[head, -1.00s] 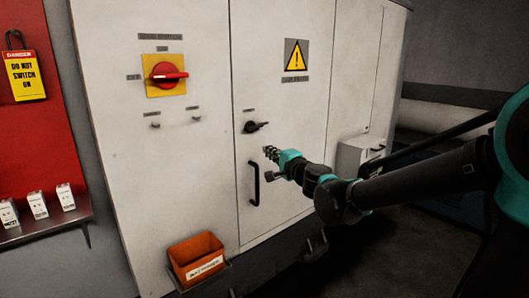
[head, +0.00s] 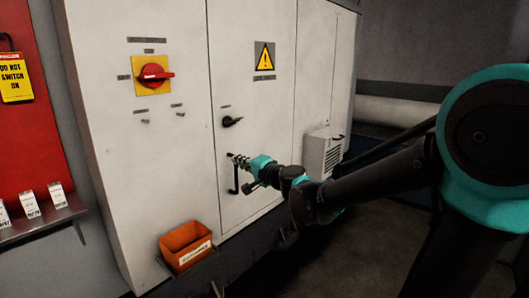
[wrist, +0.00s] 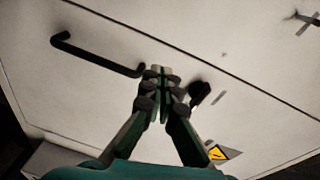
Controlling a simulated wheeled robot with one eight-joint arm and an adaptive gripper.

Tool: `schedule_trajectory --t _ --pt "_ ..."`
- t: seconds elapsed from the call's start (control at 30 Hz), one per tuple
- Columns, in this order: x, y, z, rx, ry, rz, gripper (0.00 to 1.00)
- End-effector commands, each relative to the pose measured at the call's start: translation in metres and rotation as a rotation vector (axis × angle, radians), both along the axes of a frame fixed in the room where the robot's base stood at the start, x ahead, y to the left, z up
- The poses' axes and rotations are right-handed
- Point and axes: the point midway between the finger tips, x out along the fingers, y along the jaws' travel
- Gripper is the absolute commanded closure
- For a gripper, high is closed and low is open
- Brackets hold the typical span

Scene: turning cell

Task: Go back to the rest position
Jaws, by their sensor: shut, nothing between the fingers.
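My gripper (head: 238,160) is at the end of my outstretched arm, in front of the white cabinet door (head: 262,110). In the wrist view its fingers (wrist: 162,72) are together with nothing between them. In the head view it overlaps the top of the black door handle (head: 235,183), below the black turn latch (head: 232,122). In the wrist view the handle (wrist: 95,56) lies to the left of the fingertips and the latch (wrist: 200,93) to the right. I cannot tell whether the fingertips touch the door or handle.
A red rotary switch (head: 154,75) on a yellow plate is on the cabinet's left panel. An orange bin (head: 186,246) sits low at the cabinet front. A red board (head: 35,140) is at the left, with a shelf of small boxes (head: 58,194). Dark floor lies right.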

Motion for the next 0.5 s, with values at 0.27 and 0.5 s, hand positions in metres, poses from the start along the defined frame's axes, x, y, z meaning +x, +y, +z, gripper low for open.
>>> schedule_trajectory --t 0.27,0.5 --pt "-0.063 -0.099 -0.113 -0.55 -0.048 0.118 1.0" --pt "-0.129 -0.211 -0.216 -0.996 0.106 0.18 1.0"
